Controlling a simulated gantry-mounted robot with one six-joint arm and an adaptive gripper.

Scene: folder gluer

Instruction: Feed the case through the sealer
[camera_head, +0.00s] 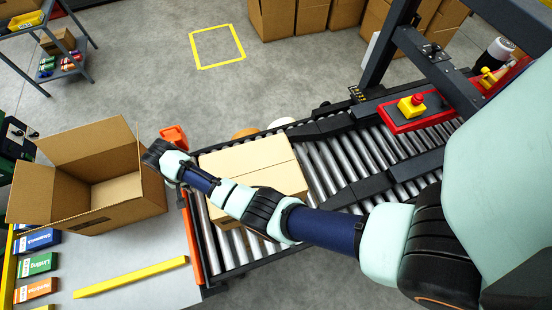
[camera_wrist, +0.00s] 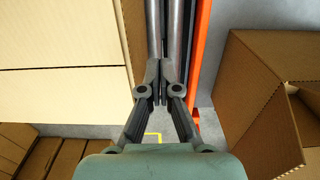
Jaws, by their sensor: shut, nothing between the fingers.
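The closed brown case (camera_head: 250,160) lies on the infeed rollers, its top flaps folded together along a centre seam. In the wrist view the case (camera_wrist: 60,85) fills the left side. My gripper (camera_wrist: 160,85) is shut and empty, pointing down over the strip of rollers between the case and the orange end rail (camera_wrist: 196,70). No contact with the case is clear. In the head view my arm crosses above the case and ends near its left edge; the fingertips are hidden there. The sealer (camera_head: 440,80), with dark frame and red side panel, stands over the rollers at the right.
A large open box (camera_head: 90,180) stands on the pale table left of the rollers; it also shows at the right of the wrist view (camera_wrist: 255,90). An emergency stop button (camera_head: 413,104) sits on the sealer's side. Stacked cartons (camera_head: 290,18) stand behind. Rollers right of the case look clear.

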